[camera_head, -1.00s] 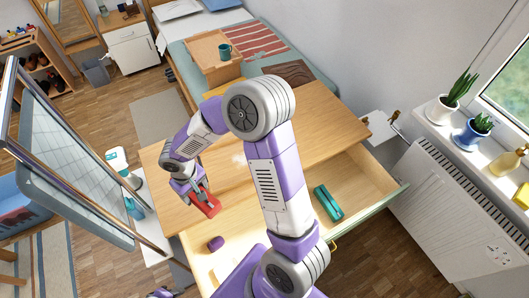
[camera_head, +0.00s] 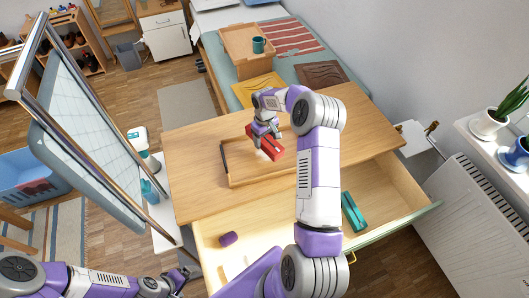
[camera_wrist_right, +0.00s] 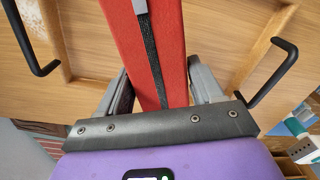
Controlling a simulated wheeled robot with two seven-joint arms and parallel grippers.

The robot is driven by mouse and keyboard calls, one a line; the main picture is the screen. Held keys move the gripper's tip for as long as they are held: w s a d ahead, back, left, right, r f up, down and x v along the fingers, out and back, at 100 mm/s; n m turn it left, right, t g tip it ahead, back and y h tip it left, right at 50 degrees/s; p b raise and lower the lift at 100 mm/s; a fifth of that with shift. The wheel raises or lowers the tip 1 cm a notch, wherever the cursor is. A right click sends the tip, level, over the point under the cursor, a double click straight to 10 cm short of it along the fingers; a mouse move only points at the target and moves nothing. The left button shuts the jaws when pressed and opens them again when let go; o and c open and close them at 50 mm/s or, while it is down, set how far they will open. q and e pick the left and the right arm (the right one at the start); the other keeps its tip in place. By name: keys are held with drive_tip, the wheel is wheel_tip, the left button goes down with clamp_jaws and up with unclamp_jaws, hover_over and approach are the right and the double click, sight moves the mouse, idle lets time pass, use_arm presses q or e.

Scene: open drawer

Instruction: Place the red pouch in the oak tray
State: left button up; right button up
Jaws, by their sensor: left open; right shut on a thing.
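The red pouch (camera_head: 266,143) is held in my right gripper (camera_head: 264,134), above the oak tray (camera_head: 262,179) on the chest top. In the right wrist view the red pouch (camera_wrist_right: 172,40) runs between the two fingers, with a dark strip along it. The oak tray (camera_wrist_right: 85,50) shows beyond it, with black handles on both sides. I cannot tell whether the pouch touches the tray. My right arm hides the tray's right part. My left gripper (camera_head: 181,276) is open and empty at the lower left, in front of the chest.
The open drawer (camera_head: 290,217) holds a teal case (camera_head: 353,212) and a purple item (camera_head: 228,239). Behind the chest are a bed and a wooden tray with a teal mug (camera_head: 258,45).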

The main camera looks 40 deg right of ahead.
wheel_tip(320, 180, down, 7)
drive_tip(key=shift+w+r+b, duration=0.1)
drive_tip(key=shift+b, duration=0.2)
drive_tip(key=shift+f, duration=0.25)
drive_tip(key=o, duration=1.2)
drive_tip(key=shift+o, duration=0.2)
drive_tip(key=shift+r, duration=0.15)
drive_tip(key=shift+r, duration=0.3)
wheel_tip(320, 180, up, 12)
drive_tip(key=shift+f+p, duration=0.2)
drive_tip(key=shift+p, duration=0.45)
